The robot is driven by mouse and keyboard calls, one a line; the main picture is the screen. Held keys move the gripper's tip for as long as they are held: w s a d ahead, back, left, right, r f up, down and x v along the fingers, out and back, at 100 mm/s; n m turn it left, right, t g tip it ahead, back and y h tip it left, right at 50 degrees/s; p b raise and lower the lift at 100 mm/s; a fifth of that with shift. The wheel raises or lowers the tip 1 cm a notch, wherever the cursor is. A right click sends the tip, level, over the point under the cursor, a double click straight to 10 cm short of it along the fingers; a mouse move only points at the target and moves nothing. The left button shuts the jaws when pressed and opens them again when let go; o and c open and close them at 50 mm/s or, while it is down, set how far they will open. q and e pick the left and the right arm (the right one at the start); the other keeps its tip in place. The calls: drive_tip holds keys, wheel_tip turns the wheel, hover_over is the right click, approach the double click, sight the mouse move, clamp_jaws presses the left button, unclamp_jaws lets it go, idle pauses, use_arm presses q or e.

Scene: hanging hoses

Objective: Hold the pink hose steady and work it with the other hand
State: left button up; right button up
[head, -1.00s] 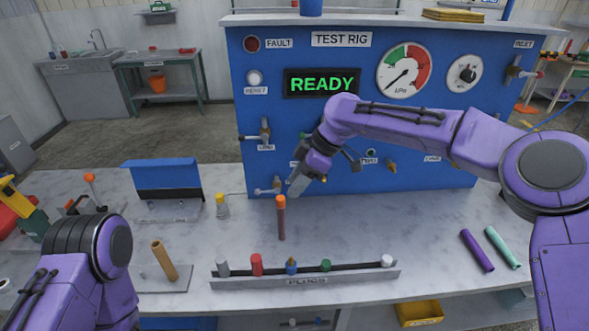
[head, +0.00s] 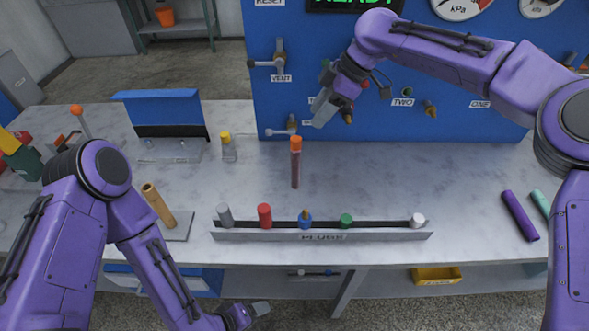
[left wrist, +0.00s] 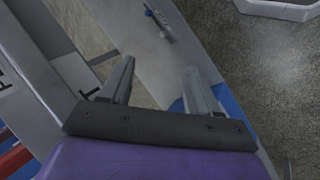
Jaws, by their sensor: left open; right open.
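No plainly pink hose can be made out. A reddish-brown tube with an orange cap (head: 295,165) stands upright at mid-table. A purple hose piece (head: 520,215) and a teal one (head: 542,204) lie at the right. My right gripper (head: 334,110) is open and empty, in front of the blue panel, above and right of the capped tube. My left gripper (head: 252,314) is low, in front of the table's front edge and well below the tube. In the left wrist view its two fingers (left wrist: 157,80) are apart with nothing between them.
A rack (head: 320,236) with several coloured plugs lies along the front edge. The blue test rig panel (head: 300,100) with valves stands behind. A tan tube (head: 158,204) leans on a plate at the left. A yellow bin (head: 436,276) sits on the lower shelf.

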use_arm(q)
drive_tip(key=w+d+r+n+t+h, duration=0.1)
drive_tip(key=w+d+r+t+h, duration=0.1)
drive_tip(key=w+d+r+h, duration=0.45)
drive_tip(key=w+d+r+n+t+h, duration=0.1)
drive_tip(key=w+d+r+h, duration=0.15)
drive_tip(key=d+r, duration=0.7)
drive_tip(key=n+t+y, duration=0.6)
drive_tip(key=n+y, duration=0.6)
drive_tip(key=n, duration=1.3)
approach(297, 161)
drive_tip(key=w+f, duration=0.3)
drive_tip(key=w, duration=0.1)
drive_tip(key=x, duration=0.9)
drive_tip(key=shift+w+f, duration=0.1)
drive_tip(key=shift+f, duration=0.4)
